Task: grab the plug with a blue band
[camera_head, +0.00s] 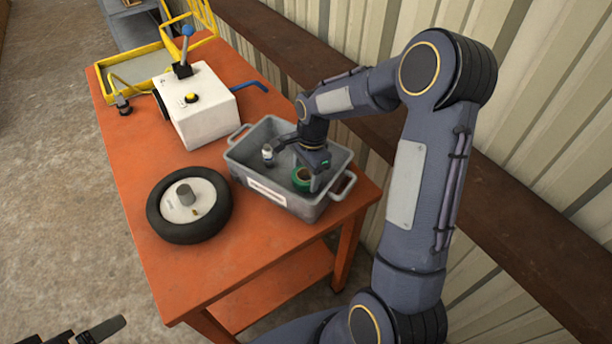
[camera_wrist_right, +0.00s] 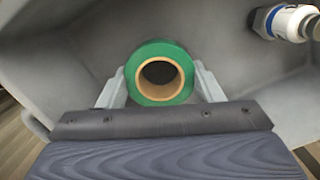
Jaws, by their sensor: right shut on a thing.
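The plug with a blue band (camera_head: 267,153) is a small white cylinder with a dark end. It is inside the grey bin, at the left of my right gripper. In the right wrist view the plug (camera_wrist_right: 287,20) is at the top right, its blue band visible, clear of the fingers. My right gripper (camera_head: 304,180) reaches down into the bin and is shut on a green tape roll (camera_head: 300,175). The tape roll (camera_wrist_right: 136,74) sits between both fingers in the right wrist view. My left gripper (camera_head: 88,334) shows only partly at the bottom left, away from the table.
The grey bin (camera_head: 240,168) has raised walls and two handles, and stands on an orange table (camera_head: 190,267). A black-tyred wheel (camera_head: 160,222) lies in front. A white box with a lever (camera_head: 205,118) and a yellow-framed tray (camera_head: 122,66) are behind. A corrugated wall is at the right.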

